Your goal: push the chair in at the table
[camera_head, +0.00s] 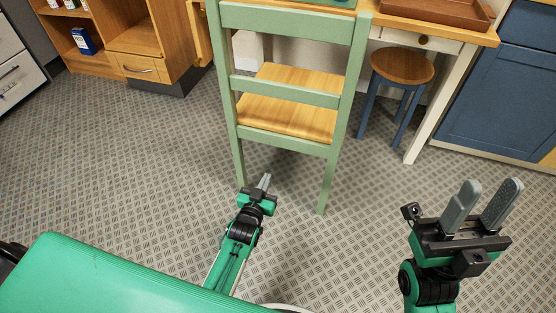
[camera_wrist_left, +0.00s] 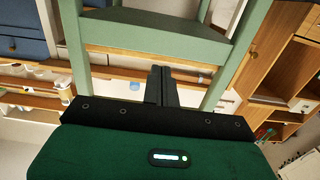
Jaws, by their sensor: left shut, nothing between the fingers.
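The chair (camera_head: 290,97) has a pale green frame and a wooden seat. It stands upright with its back toward me and its seat toward the table (camera_head: 450,30), which has a wooden top and white legs. My left gripper (camera_head: 265,181) is shut and empty, low behind the chair, between its two rear legs in the picture. In the left wrist view the shut fingers (camera_wrist_left: 161,72) point at the chair's green frame (camera_wrist_left: 150,38); I cannot tell if they touch. My right gripper (camera_head: 481,200) is open and empty, to the right of the chair and apart from it.
A stool (camera_head: 402,67) with blue legs stands under the table, right of the chair. A brown tray (camera_head: 448,12) lies on the tabletop. A wooden cabinet (camera_head: 140,65) is at the upper left, a blue cabinet (camera_head: 505,100) at the right. The patterned floor (camera_head: 130,160) to the left is clear.

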